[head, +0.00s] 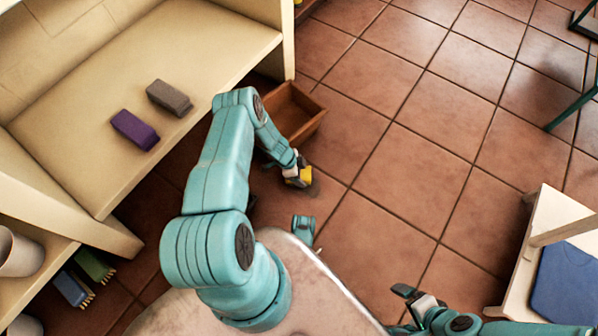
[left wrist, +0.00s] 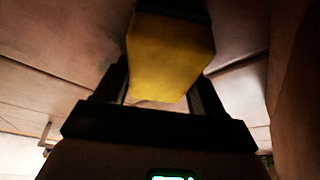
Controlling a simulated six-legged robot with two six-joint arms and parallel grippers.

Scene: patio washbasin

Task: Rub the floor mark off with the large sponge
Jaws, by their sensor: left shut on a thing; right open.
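My left gripper (head: 297,178) is shut on a yellow sponge (head: 305,175), low over the tiled floor just in front of a wooden box. In the left wrist view the yellow sponge (left wrist: 168,58) sits between the two dark fingers. A small dark smudge (head: 314,187) shows on the floor beside the sponge; the sponge and gripper seem to cover part of it. I cannot tell whether the sponge touches the floor. My right gripper (head: 418,298) is open and empty at the lower right, above the floor.
The open wooden box (head: 308,128) stands beside the bench. A purple block (head: 135,130) and a grey block (head: 168,97) lie on the cream bench (head: 60,140). Blue (head: 70,287) and green (head: 94,265) brushes are below left. Mid-floor is clear.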

